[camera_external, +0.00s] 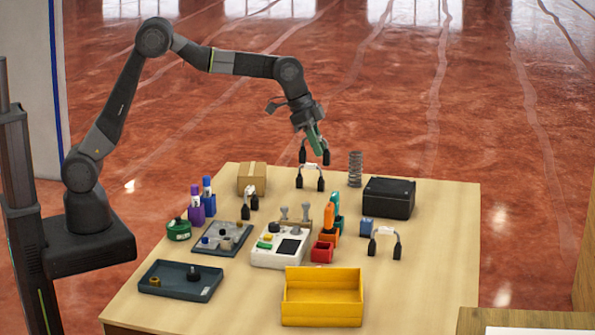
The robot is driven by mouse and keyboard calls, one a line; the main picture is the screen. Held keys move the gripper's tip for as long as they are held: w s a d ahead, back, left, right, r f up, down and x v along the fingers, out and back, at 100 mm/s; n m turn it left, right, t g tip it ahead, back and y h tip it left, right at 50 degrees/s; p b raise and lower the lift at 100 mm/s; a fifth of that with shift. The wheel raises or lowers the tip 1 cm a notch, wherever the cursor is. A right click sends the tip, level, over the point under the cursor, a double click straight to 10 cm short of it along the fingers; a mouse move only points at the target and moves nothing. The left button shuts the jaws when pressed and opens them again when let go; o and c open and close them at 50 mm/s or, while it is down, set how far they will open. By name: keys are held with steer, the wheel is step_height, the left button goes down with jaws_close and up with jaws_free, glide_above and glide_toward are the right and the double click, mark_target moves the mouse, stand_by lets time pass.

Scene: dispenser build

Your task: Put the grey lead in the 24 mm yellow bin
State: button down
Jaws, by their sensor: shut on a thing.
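My gripper (316,146) is above the back of the table, with its green fingers pointing down. It is shut on a lead (326,157), whose dark ends hang on either side of the fingers. The lead's cable is mostly hidden, so I cannot tell its colour. A yellow bin (322,312) stands open and apparently empty at the table's front, well below and nearer the camera than my gripper. Other pale leads with black ends stand arched on the table: one below my gripper (310,169), one at the right (384,231) and one left of centre (249,198).
A white device (268,257) and a red bin (322,252) sit behind the yellow bin. A dark tray (165,283) is at front left. A black box (389,197), a spring (355,168) and a cardboard box (252,179) stand farther back.

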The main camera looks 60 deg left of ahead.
step_height(320, 180, up, 5)
steer(key=p, duration=0.2)
glide_above(301, 297)
step_height(301, 297, down, 11)
steer(key=shift+n, duration=0.3)
steer(key=shift+f+p, duration=0.6)
steer(key=shift+f, duration=1.65)
steer(key=shift+f, duration=0.2)
steer(key=c, duration=1.6)
jaws_free()
